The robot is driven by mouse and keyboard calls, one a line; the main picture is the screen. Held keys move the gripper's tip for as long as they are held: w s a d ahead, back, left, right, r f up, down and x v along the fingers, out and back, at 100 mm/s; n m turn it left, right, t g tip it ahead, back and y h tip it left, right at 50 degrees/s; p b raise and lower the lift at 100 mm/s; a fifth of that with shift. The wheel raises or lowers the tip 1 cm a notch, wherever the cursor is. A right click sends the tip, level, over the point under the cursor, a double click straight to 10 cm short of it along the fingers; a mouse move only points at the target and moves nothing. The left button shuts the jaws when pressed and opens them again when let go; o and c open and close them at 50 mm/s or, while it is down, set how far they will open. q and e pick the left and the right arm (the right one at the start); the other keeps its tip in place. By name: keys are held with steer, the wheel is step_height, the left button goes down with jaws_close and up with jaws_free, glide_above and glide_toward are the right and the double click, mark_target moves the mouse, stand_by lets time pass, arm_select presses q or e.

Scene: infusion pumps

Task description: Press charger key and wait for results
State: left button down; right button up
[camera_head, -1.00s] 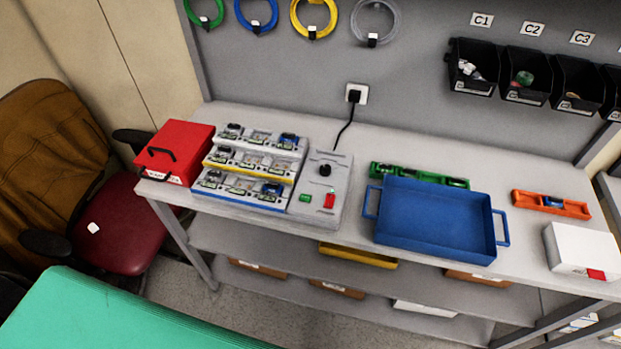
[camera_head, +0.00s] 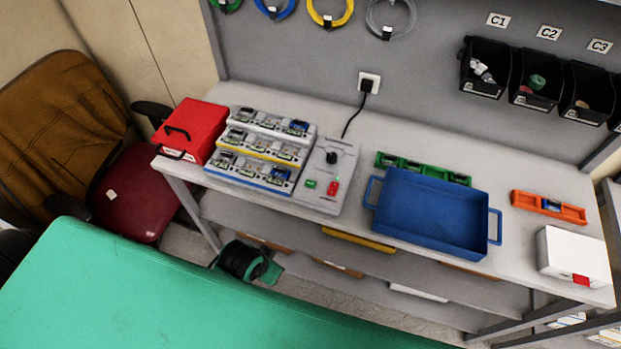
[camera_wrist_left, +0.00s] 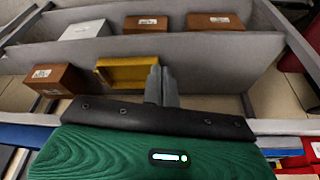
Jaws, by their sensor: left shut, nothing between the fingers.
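The grey charger unit (camera_head: 325,172) stands on the workbench, with a black knob (camera_head: 331,157), a green key (camera_head: 311,184) and a red switch (camera_head: 333,187) on top. Its black cable runs to the wall socket (camera_head: 369,82). Three stepped rows of charging bays (camera_head: 258,150) hold small modules directly to its left. My left gripper (camera_wrist_left: 161,77) shows in the left wrist view with its grey fingers together and empty, facing the lower shelf area. In the head view, a black and green part of my arm shows below the bench front; its fingertips cannot be made out. My right gripper is not in view.
A red box (camera_head: 190,130) stands at the bench's left end. A blue tray (camera_head: 430,212), an orange holder (camera_head: 548,207) and a white box (camera_head: 575,258) stand to the right. A yellow bin (camera_wrist_left: 133,72) and several boxes sit on the lower shelf. A chair (camera_head: 130,190) stands left.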

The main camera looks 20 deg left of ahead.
arm_select(q)
steer(key=w+d+r+m+t+h+p, duration=0.1)
steer(key=w+d+r+m+h, duration=0.2)
steer(key=w+d+r+m, duration=0.45)
steer(key=w+d+r+m+h+p, duration=0.1)
steer(key=w+d+r+m+h, duration=0.2)
steer(key=d+r+m, duration=0.55)
step_height(320, 180, up, 3)
glide_above(306, 184)
steer(key=shift+m, duration=0.4)
step_height(306, 184, down, 9)
steer(key=b, duration=0.6)
steer(key=shift+r+b, duration=0.1)
steer(key=shift+b, duration=0.2)
stand_by(0.9)
steer(key=shift+f+b, duration=0.3)
steer(key=shift+f, duration=0.1)
